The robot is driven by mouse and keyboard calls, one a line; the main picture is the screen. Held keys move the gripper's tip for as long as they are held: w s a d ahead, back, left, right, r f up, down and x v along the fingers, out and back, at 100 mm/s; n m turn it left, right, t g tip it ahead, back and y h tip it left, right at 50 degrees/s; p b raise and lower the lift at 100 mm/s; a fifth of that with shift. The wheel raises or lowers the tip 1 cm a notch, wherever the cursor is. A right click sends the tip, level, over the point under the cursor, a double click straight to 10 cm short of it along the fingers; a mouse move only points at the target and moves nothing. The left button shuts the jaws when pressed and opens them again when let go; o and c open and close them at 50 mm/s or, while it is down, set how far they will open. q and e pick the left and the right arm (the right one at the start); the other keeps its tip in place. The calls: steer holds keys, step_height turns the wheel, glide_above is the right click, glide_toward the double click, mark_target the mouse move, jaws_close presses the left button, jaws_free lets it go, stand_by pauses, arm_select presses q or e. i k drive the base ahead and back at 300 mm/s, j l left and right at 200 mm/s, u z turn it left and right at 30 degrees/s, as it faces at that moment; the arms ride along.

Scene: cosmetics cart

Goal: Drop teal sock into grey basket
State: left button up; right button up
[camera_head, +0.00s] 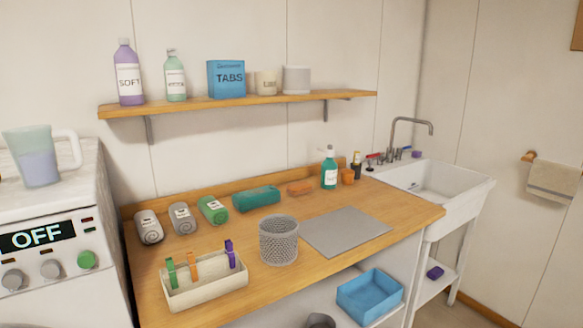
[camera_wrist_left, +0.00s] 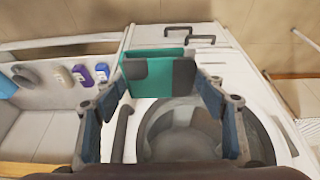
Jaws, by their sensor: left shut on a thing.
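In the left wrist view my left gripper (camera_wrist_left: 160,78) is shut on a flat teal thing (camera_wrist_left: 158,72), which looks like the teal sock. It holds it above the front of a white machine with a round glass door (camera_wrist_left: 180,130). The left gripper does not show in the head view, and my right gripper shows in neither view. A grey mesh basket (camera_head: 279,242) stands upright on the wooden counter (camera_head: 330,205) in the head view. Its inside is mostly hidden by its wall.
A caddy with clothes pegs (camera_head: 205,288) stands left of the basket, a grey mat (camera_head: 346,231) right of it. Several rolled cloths (camera_head: 184,218) and a teal case (camera_head: 256,198) lie behind. A blue bin (camera_head: 370,297) sits below. A washing machine (camera_head: 60,250) is at left.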

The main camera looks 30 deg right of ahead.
mark_target(281, 257)
steer(key=l, duration=1.15)
steer(key=i+l, duration=0.15)
steer(key=l, duration=1)
